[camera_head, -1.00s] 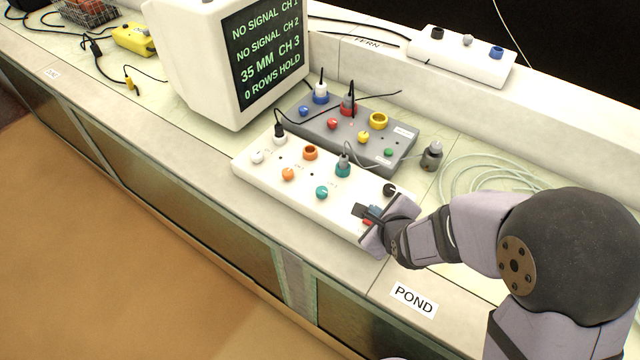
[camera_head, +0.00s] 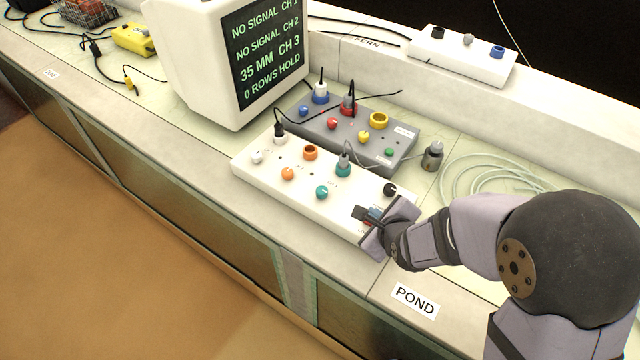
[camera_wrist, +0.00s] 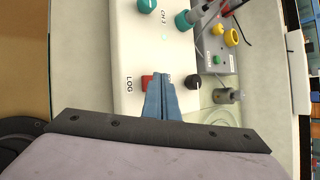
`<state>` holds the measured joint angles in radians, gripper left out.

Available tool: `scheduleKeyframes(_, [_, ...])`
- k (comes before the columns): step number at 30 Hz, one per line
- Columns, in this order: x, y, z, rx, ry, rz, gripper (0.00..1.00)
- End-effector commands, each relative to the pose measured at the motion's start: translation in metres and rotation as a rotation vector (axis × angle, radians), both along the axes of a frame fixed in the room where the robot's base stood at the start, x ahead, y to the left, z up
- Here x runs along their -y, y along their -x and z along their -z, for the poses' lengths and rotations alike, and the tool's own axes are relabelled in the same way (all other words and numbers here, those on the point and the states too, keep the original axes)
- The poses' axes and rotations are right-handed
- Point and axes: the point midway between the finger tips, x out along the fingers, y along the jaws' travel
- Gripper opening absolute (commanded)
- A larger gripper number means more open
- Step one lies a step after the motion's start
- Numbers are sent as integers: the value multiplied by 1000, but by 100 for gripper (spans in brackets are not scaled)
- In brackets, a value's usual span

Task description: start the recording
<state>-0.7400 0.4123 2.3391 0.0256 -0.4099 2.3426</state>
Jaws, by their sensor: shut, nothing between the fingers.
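The white box (camera_head: 257,177) on the bench carries sockets, knobs and a red rocker or button (camera_wrist: 147,82) beside the word LOG, seen in the wrist view. My gripper (camera_wrist: 165,80) is shut and empty, its blue fingertips over or against the right side of the red control; I cannot tell whether they touch it. In the head view my gripper (camera_head: 369,214) is at the white box's right end and hides most of the control. The monitor (camera_head: 268,50) reads NO SIGNAL for CH 1 and CH 2, 35 MM for CH 3, and 0 ROWS HOLD.
A grey box (camera_head: 400,150) with plugs and knobs stands behind the white box. A black knob (camera_head: 390,189) is close to my gripper. A grey plug (camera_head: 432,156) and coiled clear tubing (camera_head: 480,175) lie to the right. A POND label (camera_head: 414,300) marks the front ledge.

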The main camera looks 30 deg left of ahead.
Motion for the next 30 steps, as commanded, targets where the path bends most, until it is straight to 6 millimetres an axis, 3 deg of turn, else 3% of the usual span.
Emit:
scheduleKeyframes(18, [0, 0, 7, 0, 0, 0, 0])
scheduleKeyframes(30, [0, 0, -1, -1, 1, 0, 0])
